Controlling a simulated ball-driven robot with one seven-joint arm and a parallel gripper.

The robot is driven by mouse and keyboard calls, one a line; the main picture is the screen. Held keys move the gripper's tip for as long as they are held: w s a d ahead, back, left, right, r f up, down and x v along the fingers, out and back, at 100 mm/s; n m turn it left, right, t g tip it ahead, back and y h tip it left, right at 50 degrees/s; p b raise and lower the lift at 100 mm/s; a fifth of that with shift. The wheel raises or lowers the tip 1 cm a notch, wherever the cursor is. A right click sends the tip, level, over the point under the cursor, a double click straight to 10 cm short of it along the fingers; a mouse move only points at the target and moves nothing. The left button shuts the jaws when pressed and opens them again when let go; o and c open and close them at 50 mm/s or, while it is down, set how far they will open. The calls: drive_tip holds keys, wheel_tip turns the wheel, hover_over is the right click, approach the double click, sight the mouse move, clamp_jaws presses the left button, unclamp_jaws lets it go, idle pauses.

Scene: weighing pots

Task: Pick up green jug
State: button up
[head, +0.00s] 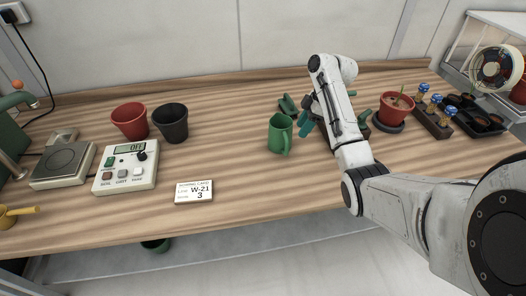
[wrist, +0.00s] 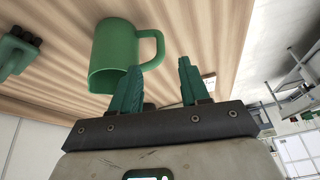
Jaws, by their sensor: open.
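The green jug (head: 280,133) stands upright on the wooden bench, left of my arm in the head view, with its handle toward the right. The wrist view shows the jug (wrist: 112,48) just beyond my fingertips, its handle (wrist: 158,45) in front of the gap between them. My gripper (wrist: 160,66) is open and empty, its teal fingers apart. In the head view a teal finger (head: 305,124) shows just right of the jug; my arm hides much of the gripper.
A red pot (head: 130,121) and a black pot (head: 171,123) stand to the left, near the scale's display unit (head: 126,167). A planted pot (head: 394,108) stands right of my arm. The bench front by the label card (head: 194,191) is mostly clear.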

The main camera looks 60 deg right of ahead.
sight(282, 139)
drive_tip(key=shift+p+x, duration=0.4)
drive_tip(key=shift+x, duration=4.9)
clamp_jaws()
